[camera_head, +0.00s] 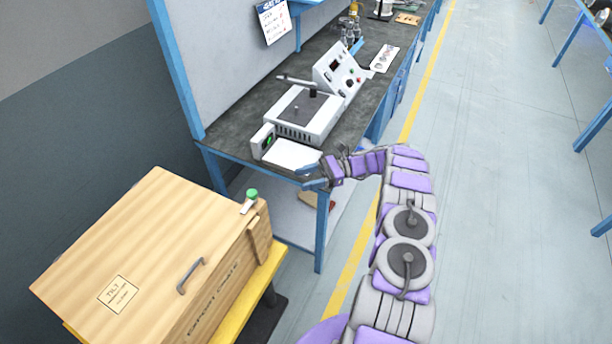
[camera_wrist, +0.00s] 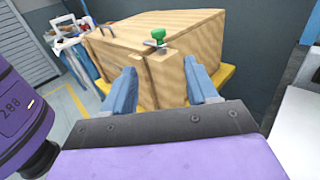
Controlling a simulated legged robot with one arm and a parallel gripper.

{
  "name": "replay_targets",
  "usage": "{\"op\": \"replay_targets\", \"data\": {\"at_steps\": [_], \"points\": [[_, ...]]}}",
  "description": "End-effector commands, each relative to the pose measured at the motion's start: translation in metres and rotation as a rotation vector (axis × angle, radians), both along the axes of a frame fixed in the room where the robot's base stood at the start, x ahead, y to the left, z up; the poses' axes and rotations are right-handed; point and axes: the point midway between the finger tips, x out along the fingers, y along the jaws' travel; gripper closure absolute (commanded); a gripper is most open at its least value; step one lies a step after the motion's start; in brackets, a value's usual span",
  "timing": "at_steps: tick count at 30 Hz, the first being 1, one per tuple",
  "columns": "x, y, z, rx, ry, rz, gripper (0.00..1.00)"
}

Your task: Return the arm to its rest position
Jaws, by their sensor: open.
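My gripper (camera_head: 309,177) is at the end of my purple and grey arm, which reaches forward and bends left at the front end of the workbench. In the wrist view its two blue fingers (camera_wrist: 160,72) stand wide apart with nothing between them. The fingers point toward the wooden crate (camera_wrist: 167,30), which lies beyond them. In the head view, the gripper is to the right of the crate (camera_head: 130,240), close to the bench's front corner; I cannot tell whether it touches the bench.
A green-knobbed latch (camera_head: 250,199) is on the crate's edge; it also shows in the wrist view (camera_wrist: 158,37). The crate sits on a yellow stand (camera_head: 262,278). The bench (camera_head: 262,97) carries a white machine (camera_head: 305,113) and a control box (camera_head: 340,75). Open floor (camera_head: 490,190) lies right.

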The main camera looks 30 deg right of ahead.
Motion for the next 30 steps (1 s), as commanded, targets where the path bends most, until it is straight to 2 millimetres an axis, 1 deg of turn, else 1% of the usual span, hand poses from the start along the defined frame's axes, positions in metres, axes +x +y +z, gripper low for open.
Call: {"op": "replay_targets", "data": {"at_steps": [7,11,14,20,24,26,30], "points": [[0.0,0.001,0.001,-0.002,-0.001,0.001,0.42],[0.001,0.007,0.009,-0.029,-0.006,0.018,0.42],[0.001,0.021,0.021,-0.075,-0.009,0.05,0.42],[-0.006,0.055,0.054,-0.216,-0.042,0.136,0.42],[-0.017,0.078,0.077,-0.31,-0.072,0.205,0.42],[-0.023,0.088,0.085,-0.351,-0.087,0.234,0.42],[-0.041,0.11,0.108,-0.442,-0.129,0.307,0.42]]}}
